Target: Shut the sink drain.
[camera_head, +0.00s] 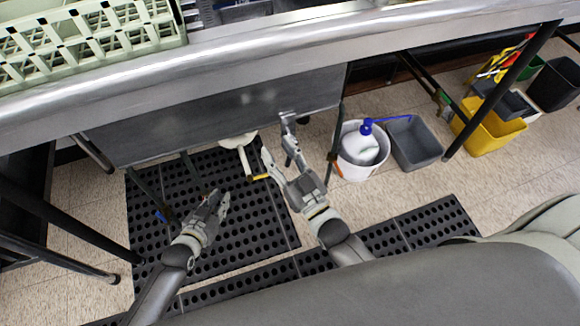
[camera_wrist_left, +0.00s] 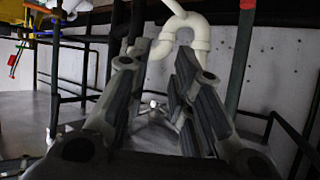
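The underside of the steel sink basin (camera_head: 220,112) hangs below the counter in the head view. A white drain pipe (camera_head: 238,140) comes down beneath it, and a short yellow-ended piece (camera_head: 260,177) shows beside it. A curved white pipe (camera_wrist_left: 200,36) also shows in the left wrist view, beyond my fingers. My left gripper (camera_head: 217,200) is low under the sink, left of the pipe, open and empty. Its two fingers (camera_wrist_left: 158,85) stand apart in the wrist view. My right gripper (camera_head: 277,138) is open and empty, right of the pipe and close to the basin. The drain opening is hidden.
A white bucket (camera_head: 350,167) with a blue-topped bottle (camera_head: 361,148), a grey bin (camera_head: 415,145) and a yellow mop bucket (camera_head: 487,130) stand at the right. Dark table legs (camera_head: 335,140) flank the sink. A green dish rack (camera_head: 85,40) sits on the counter (camera_head: 290,60). Black perforated mats (camera_head: 165,215) cover the floor.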

